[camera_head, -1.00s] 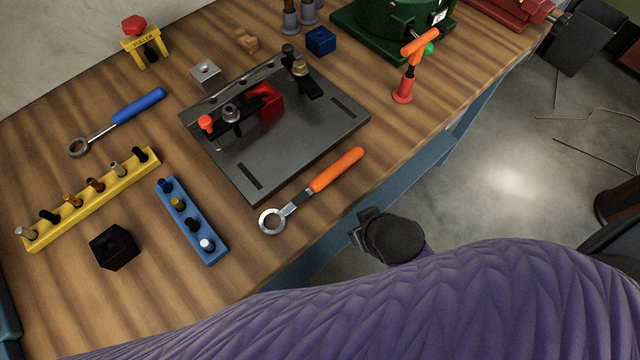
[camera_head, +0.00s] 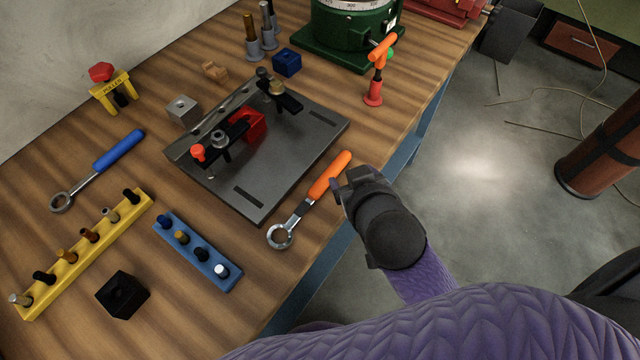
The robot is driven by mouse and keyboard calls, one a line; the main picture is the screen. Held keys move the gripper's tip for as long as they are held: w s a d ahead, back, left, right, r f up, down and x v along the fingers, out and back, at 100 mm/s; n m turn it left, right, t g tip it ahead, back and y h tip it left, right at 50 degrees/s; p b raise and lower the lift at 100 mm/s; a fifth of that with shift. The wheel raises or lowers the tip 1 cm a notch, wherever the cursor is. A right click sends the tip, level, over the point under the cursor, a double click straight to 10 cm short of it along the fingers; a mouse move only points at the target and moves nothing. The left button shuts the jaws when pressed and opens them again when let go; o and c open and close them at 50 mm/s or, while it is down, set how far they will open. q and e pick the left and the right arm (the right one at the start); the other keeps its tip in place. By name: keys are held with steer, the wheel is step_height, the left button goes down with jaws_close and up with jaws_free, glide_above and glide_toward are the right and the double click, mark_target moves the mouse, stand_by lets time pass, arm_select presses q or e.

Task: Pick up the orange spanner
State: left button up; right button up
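The orange spanner (camera_head: 330,177) lies on the wooden bench near its front edge, just right of the dark fixture plate. Its orange handle points away to the upper right, and its metal ring end (camera_head: 281,236) is toward me. My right gripper (camera_head: 342,186) is beside the handle, on the bench-edge side, with its tips very close to it. Contact is unclear, and the dark wrist hides much of the fingers, so I cannot tell how far they are apart. My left gripper is not in view.
The fixture plate (camera_head: 310,150) with clamps and a red block lies close left of the spanner. A blue pin rack (camera_head: 190,262), a yellow pin rack (camera_head: 85,262), a black block (camera_head: 122,295) and a blue-handled spanner (camera_head: 118,150) are further left. A red-orange tool (camera_head: 375,88) stands beyond.

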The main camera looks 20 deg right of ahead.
steer(key=w+a+r+n+t+y, duration=0.3)
steer(key=w+a+r+t+y, duration=0.15)
steer(key=r, duration=0.35)
steer(key=w+a+r+n+t+y, duration=0.25)
steer(key=a+r+t, duration=0.2)
steer(key=r, duration=0.35)
steer(key=s+a+r+n+g+y, duration=0.2)
steer(key=s+a+n+g+y, duration=0.1)
steer(key=a+n+g+y, duration=0.35)
steer(key=s+a+r+n+g+y, duration=0.2)
steer(key=s+a+n+g+y, duration=0.15)
steer(key=n+g+y, duration=0.4)
steer(key=n+g+h, duration=0.5)
steer(key=g+h, duration=0.1)
steer(key=h, duration=1.4)
glide_toward(320, 183)
steer(key=shift+w+a+f, duration=0.15)
steer(key=shift+a, duration=0.05)
step_height(320, 183, down, 10)
steer(key=b, duration=0.3)
steer(key=shift+d, duration=0.1)
steer(key=shift+r, duration=0.25)
steer(key=shift+c, duration=0.3)
jaws_close()
